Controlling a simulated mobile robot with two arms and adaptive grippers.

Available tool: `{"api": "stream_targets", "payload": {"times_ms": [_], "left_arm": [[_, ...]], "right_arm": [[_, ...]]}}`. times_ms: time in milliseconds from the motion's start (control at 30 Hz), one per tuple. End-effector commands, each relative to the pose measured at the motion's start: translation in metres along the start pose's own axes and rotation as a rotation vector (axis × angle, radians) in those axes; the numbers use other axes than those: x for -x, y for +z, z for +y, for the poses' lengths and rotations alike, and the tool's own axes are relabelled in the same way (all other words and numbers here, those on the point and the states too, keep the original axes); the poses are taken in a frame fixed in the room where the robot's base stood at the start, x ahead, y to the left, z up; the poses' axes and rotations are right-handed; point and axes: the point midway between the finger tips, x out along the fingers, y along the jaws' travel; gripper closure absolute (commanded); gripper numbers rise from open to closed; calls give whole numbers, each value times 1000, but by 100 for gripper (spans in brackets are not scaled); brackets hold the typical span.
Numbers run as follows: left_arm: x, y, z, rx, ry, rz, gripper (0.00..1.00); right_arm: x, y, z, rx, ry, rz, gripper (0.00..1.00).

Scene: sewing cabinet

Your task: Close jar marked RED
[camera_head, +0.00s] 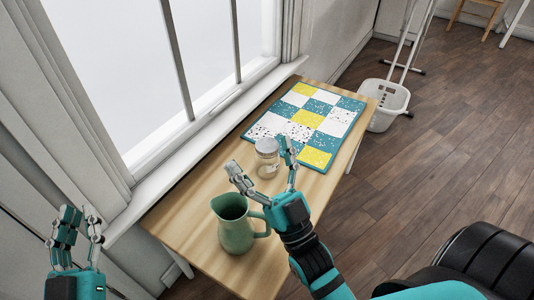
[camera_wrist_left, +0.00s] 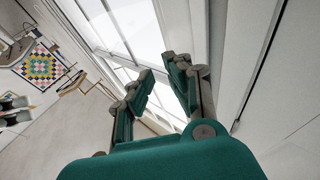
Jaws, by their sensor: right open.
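A small clear glass jar (camera_head: 267,164) stands upright on the wooden table, near the patchwork mat. Its top looks pale and metallic, but I cannot tell whether a lid sits fully on it, and no RED marking is readable. My right gripper (camera_head: 261,160) is open, with one finger to the left of the jar and the other to its right, close to it. I cannot tell whether either finger touches it. My left gripper (camera_head: 80,214) is away from the table at the lower left, empty, with a gap between its fingers, also seen in the left wrist view (camera_wrist_left: 158,68).
A green pitcher (camera_head: 236,232) stands on the wooden table (camera_head: 189,205), close to my right gripper. A teal, white and yellow patchwork mat (camera_head: 308,121) covers the far end. The window sill (camera_head: 185,137) runs along the left. A white basket (camera_head: 385,104) stands beyond the table.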

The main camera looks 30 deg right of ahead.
Motion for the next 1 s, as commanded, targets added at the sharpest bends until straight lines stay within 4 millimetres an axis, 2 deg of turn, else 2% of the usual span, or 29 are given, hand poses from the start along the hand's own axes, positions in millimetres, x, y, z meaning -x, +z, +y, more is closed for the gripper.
{"api": "stream_targets", "payload": {"times_ms": [67, 133, 200, 300, 433, 567, 867, 1000], "left_arm": [[9, 37, -7, -7, -15, -266, 85], [28, 71, -12, -11, -28, -483, 85], [51, 97, -17, -11, -39, -664, 85], [83, 121, -21, -11, -52, -866, 85], [115, 137, -25, -8, -64, -1042, 85], [132, 144, -26, -7, -69, -1126, 85], [135, 146, -26, -6, -70, -1140, 85], [130, 145, -26, -7, -68, -1110, 85]], "right_arm": [[11, 32, 19, 31, 50, -173, 8], [29, 60, 35, 54, 91, -307, 8], [48, 82, 49, 69, 129, -418, 8], [74, 103, 64, 85, 174, -540, 8], [100, 120, 77, 97, 215, -648, 8], [113, 127, 83, 103, 235, -698, 8], [115, 129, 84, 103, 237, -704, 8], [110, 134, 86, 103, 236, -701, 8]]}}
